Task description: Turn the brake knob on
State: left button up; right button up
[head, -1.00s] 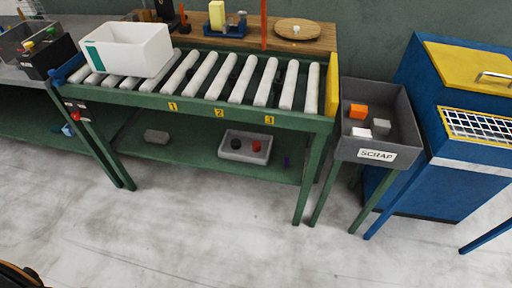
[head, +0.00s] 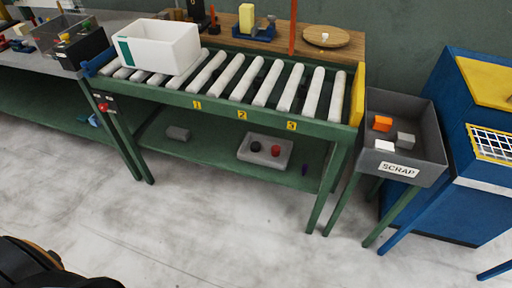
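A small red knob (head: 103,107) sits on the left front leg of the green roller conveyor (head: 260,112), just below the frame. Small pale labels are beside it. I take it for the brake knob, but it is too small for me to read its setting or the labels. Neither of my grippers is in view, and nothing touches the knob.
A white bin (head: 160,47) stands on the rollers at the left. A grey scrap bin (head: 398,168) with several blocks stands right of the conveyor, beside a blue cabinet (head: 455,170). A grey tray (head: 265,150) lies on the lower shelf. The floor in front is clear.

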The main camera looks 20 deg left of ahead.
aim_at(103, 108)
jog(key=u, duration=1.75)
jog(key=i+j, duration=1)
jog(key=j, duration=0.15)
jog(key=i+l+z, duration=0.05)
